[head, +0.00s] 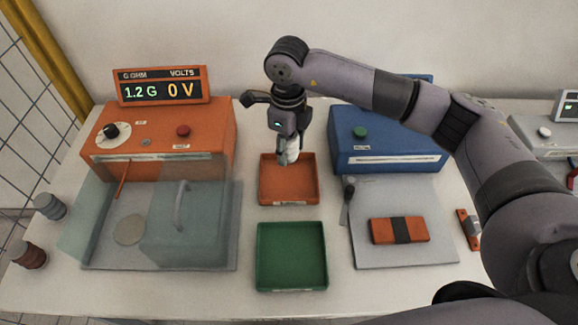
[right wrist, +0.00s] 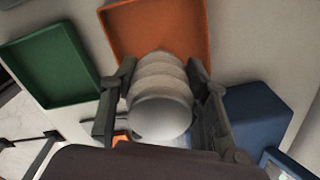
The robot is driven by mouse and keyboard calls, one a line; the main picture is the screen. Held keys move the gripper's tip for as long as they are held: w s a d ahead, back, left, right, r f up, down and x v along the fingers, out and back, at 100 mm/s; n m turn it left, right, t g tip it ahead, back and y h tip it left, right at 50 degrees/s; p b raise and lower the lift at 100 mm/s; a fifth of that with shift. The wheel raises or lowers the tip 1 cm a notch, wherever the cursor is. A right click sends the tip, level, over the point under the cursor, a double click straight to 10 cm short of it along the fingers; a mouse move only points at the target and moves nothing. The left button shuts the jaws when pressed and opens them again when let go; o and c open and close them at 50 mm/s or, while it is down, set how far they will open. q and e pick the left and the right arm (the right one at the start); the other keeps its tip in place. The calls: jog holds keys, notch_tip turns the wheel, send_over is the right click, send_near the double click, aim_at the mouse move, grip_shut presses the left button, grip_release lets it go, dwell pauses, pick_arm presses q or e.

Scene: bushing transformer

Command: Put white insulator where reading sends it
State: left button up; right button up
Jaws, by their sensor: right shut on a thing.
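The white insulator (head: 294,150) is ribbed with a rounded end. My right gripper (head: 287,157) is shut on it and holds it over the back part of the orange tray (head: 271,190). In the right wrist view the insulator (right wrist: 161,112) sits between the two fingers, with the orange tray (right wrist: 150,28) beyond it. I cannot tell whether it touches the tray floor. The green tray (head: 291,256) is empty in front of the orange one. The meter display (head: 161,87) reads 1.2 G under G OHM and 0 V under VOLTS. My left gripper is not in view.
An orange test box (head: 150,170) with a clear cover (head: 185,225) stands left. A grey insulator (head: 50,206) and a brown one (head: 30,255) stand at the left edge. A blue box (head: 385,140) and a grey plate (head: 440,230) with an orange-black block (head: 385,231) lie right.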

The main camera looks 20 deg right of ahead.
jog(key=p, duration=0.1)
send_over(289, 180)
notch_tip(289, 180, down, 5)
jog(key=shift+f, duration=0.1)
notch_tip(289, 180, down, 3)
jog(key=shift+a+f+p, duration=0.1)
jog(key=shift+f+p, duration=0.05)
jog(key=shift+p, duration=0.4)
jog(key=shift+f, duration=0.45)
jog(key=shift+f, duration=0.1)
jog(key=o, duration=1.5)
jog(key=shift+c, duration=0.2)
